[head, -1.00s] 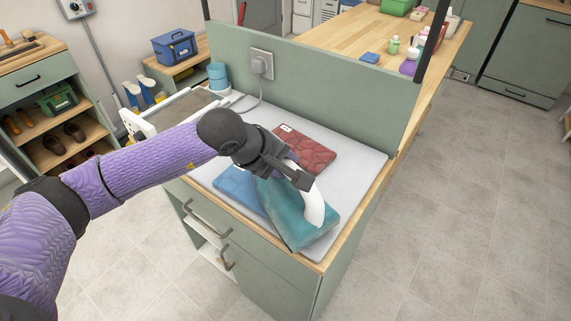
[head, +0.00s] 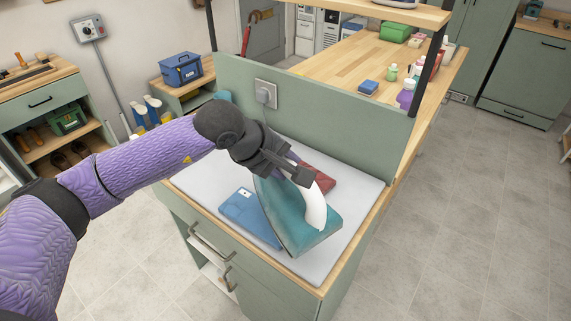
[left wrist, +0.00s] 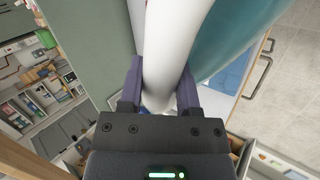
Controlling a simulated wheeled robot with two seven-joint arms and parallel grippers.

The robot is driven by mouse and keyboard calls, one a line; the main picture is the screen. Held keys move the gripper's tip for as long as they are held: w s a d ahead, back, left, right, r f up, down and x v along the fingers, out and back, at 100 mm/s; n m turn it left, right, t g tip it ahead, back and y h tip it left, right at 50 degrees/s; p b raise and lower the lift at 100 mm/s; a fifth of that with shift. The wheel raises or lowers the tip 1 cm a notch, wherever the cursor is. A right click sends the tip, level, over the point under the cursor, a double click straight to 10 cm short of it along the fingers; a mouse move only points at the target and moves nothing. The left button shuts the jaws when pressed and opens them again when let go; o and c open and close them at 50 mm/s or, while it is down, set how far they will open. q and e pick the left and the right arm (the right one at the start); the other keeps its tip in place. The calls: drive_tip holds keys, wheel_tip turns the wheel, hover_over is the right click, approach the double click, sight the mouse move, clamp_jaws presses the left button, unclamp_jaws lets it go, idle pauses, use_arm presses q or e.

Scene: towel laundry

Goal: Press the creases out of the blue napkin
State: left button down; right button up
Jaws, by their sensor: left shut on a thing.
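The blue napkin (head: 246,213) lies on the pale ironing pad (head: 341,254). Its left part shows and the iron hides the rest. The iron (head: 283,212) has a teal body and a white handle. My left gripper (head: 303,177) is shut on this handle, and the left wrist view shows the white handle (left wrist: 166,45) between the two fingers (left wrist: 161,88). The iron appears in front of the blue napkin's right side. I cannot tell whether its sole touches the cloth. My right gripper is not in view.
A red folded cloth (head: 322,180) lies on the pad behind the iron, partly hidden. A green panel (head: 330,110) with a wall socket (head: 265,95) stands along the pad's back. The pad's right front is bare.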

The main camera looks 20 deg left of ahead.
sight(281, 187)
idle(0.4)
use_arm(q)
wheel_tip(281, 187, down, 7)
drive_tip(key=b, duration=0.6)
drive_tip(key=shift+r+b, duration=0.1)
drive_tip(key=shift+b, duration=0.3)
drive_tip(key=shift+r, duration=0.2)
